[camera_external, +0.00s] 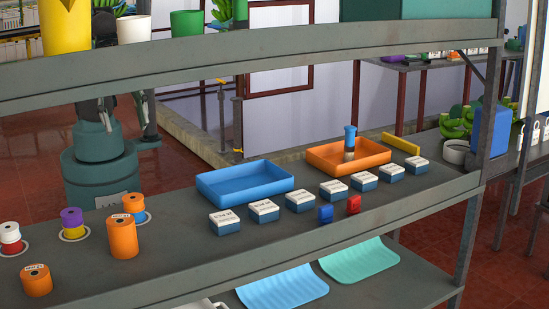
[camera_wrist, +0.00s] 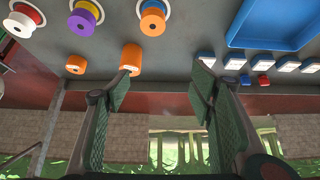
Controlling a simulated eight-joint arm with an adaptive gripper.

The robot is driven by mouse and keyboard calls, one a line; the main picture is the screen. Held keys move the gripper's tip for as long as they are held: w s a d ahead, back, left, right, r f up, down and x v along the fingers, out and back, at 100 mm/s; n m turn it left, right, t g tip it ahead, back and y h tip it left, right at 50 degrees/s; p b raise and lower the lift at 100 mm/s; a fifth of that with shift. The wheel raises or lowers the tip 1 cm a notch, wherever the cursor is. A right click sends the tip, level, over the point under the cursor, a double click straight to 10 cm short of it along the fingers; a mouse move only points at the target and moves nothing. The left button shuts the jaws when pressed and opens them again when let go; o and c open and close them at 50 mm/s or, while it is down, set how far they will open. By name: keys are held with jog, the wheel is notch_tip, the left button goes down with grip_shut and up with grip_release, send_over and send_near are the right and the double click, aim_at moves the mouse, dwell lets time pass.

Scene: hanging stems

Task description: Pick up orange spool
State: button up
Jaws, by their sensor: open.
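A spool with an orange top and a blue lower part (camera_external: 133,206) stands on a white ring on the grey shelf, at the left in the external view. It also shows at the top of the wrist view (camera_wrist: 153,18). A tall plain orange cylinder (camera_external: 123,239) stands just in front of it and also shows in the wrist view (camera_wrist: 131,56). A short orange cylinder (camera_external: 36,281) is at the front left. My gripper (camera_wrist: 163,70) is open and empty in the wrist view, its fingers apart, with the spool beyond them.
A purple-and-yellow spool (camera_external: 73,223) and a red-and-white spool (camera_external: 10,238) stand to the left. A blue tray (camera_external: 245,181), an orange tray (camera_external: 377,156) and a row of small boxes (camera_external: 264,210) lie to the right. An upper shelf (camera_external: 240,41) spans above.

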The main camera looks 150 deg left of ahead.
jog(key=shift+w, duration=0.1)
jog(key=m+g+p, duration=0.6)
jog(key=m+p, duration=0.1)
jog(key=m, duration=0.8)
send_over(134, 197)
notch_tip(134, 197, down, 9)
jog(key=shift+w+f+m+g+p, duration=0.15)
jog(key=shift+f+m+g+p, duration=0.5)
jog(key=shift+f+m, duration=0.55)
jog(key=shift+r, duration=0.15)
jog(key=shift+f, duration=1.3)
jog(key=shift+f, duration=0.15)
jog(key=shift+f, duration=2.4)
